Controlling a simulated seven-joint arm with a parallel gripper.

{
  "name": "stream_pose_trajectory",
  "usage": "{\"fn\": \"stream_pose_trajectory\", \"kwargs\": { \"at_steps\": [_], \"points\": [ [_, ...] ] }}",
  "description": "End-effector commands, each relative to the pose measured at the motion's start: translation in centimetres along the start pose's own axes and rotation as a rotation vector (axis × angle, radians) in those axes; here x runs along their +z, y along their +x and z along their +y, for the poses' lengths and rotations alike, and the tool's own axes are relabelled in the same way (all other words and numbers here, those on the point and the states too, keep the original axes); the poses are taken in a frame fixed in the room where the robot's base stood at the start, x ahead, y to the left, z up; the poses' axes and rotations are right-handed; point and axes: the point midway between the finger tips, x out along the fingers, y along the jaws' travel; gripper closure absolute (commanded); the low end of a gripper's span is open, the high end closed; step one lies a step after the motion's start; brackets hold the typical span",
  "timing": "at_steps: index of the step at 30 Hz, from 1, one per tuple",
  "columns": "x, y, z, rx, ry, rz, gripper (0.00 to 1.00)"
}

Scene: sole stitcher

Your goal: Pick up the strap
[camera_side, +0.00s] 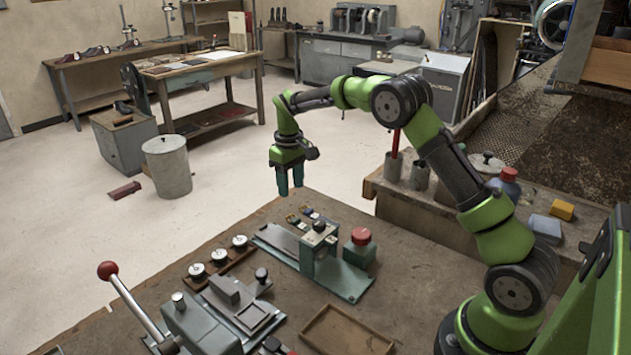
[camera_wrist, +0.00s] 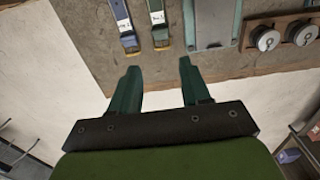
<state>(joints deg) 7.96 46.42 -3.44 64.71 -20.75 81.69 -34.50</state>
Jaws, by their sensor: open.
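Two narrow strap-like strips lie side by side on the worktable near its far edge. In the wrist view one is blue (camera_wrist: 118,14) and the other green (camera_wrist: 158,15), both with yellowish and pale ends; I cannot tell which one the task means. My gripper (camera_side: 290,192) hangs above the far edge of the table, fingers down, apart from both strips. In the wrist view its two teal fingers (camera_wrist: 159,68) are spread with nothing between them.
A green stitching fixture (camera_side: 320,262) with a red knob (camera_side: 361,236) stands near the strips. A rack of round bobbins (camera_side: 218,256), a lever with a red ball (camera_side: 107,270) and an empty wooden tray (camera_side: 346,334) are also on the table (camera_side: 430,270).

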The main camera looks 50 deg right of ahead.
Motion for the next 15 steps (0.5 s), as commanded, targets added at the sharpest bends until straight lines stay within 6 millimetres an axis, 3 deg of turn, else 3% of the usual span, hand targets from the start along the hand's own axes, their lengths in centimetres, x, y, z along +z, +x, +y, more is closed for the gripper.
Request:
{"fn": "stream_pose_trajectory", "kwargs": {
  "at_steps": [3, 11, 15],
  "points": [
    [0.1, 2.3, 0.0, -0.001, 0.001, -0.003, 0.53],
    [0.1, 4.3, -0.1, -0.001, 0.002, -0.001, 0.53],
    [0.2, 6.3, -0.3, -0.001, 0.001, -0.003, 0.53]
  ]
}}
